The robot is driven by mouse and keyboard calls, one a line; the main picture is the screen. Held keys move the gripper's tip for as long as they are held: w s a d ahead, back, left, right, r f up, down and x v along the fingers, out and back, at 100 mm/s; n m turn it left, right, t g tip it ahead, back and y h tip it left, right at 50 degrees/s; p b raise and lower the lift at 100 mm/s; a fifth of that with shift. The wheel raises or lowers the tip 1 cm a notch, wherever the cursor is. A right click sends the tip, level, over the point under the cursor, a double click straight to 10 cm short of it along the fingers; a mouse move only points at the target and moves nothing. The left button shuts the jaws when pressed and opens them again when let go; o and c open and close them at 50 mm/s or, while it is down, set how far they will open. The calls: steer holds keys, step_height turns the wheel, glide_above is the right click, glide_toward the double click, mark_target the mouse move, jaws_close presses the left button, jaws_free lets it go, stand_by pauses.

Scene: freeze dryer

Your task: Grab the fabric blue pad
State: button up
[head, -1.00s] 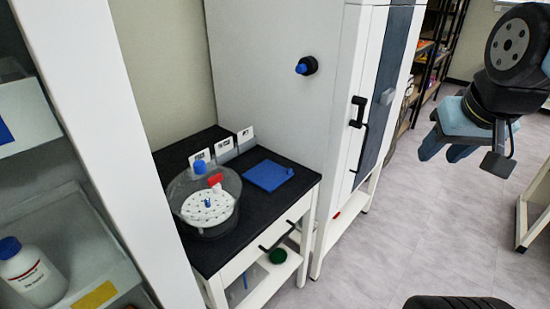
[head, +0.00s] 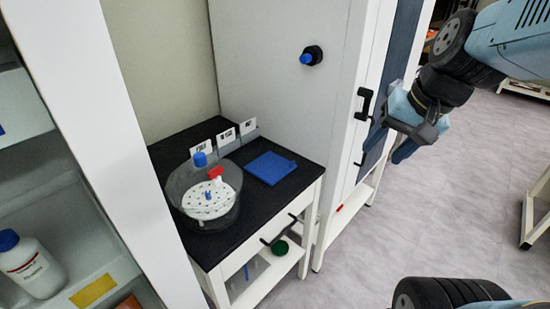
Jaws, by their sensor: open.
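The blue fabric pad (head: 270,167) lies flat on the black top of a small side table, right of a clear round container. Nothing covers it. My gripper (head: 386,157) is to the right of the pad, in front of the tall white cabinet and clear of the table. Its blue fingers point down and to the left. It is open and empty, and apart from the pad.
The clear round container (head: 215,213) with a white perforated disc stands left of the pad. Several white labelled cards (head: 223,136) stand behind. The white freeze dryer cabinet (head: 268,85) rises behind the table. A white shelf frame (head: 95,120) is at left.

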steer(key=w+a+f+m+g+y, duration=0.2)
steer(key=w+a+f+m+y, duration=0.3)
steer(key=w+a+f, duration=0.15)
steer(key=m+t+y, duration=0.3)
steer(key=m+t, duration=0.4)
steer(key=m, duration=1.1)
glide_toward(293, 162)
steer(key=shift+w+a+f, duration=0.3)
steer(key=shift+a+f, duration=0.1)
steer(key=shift+a, duration=0.15)
steer(key=shift+w+a+f, duration=0.3)
steer(key=shift+a+f, duration=0.1)
steer(key=shift+a, duration=0.2)
steer(key=shift+w+r+x, duration=0.1)
steer(key=shift+x, duration=1.35)
steer(key=shift+w+r+x, duration=0.1)
steer(key=shift+r+x, duration=0.05)
steer(key=shift+x, duration=1.3)
steer(key=shift+c, duration=0.3)
jaws_close()
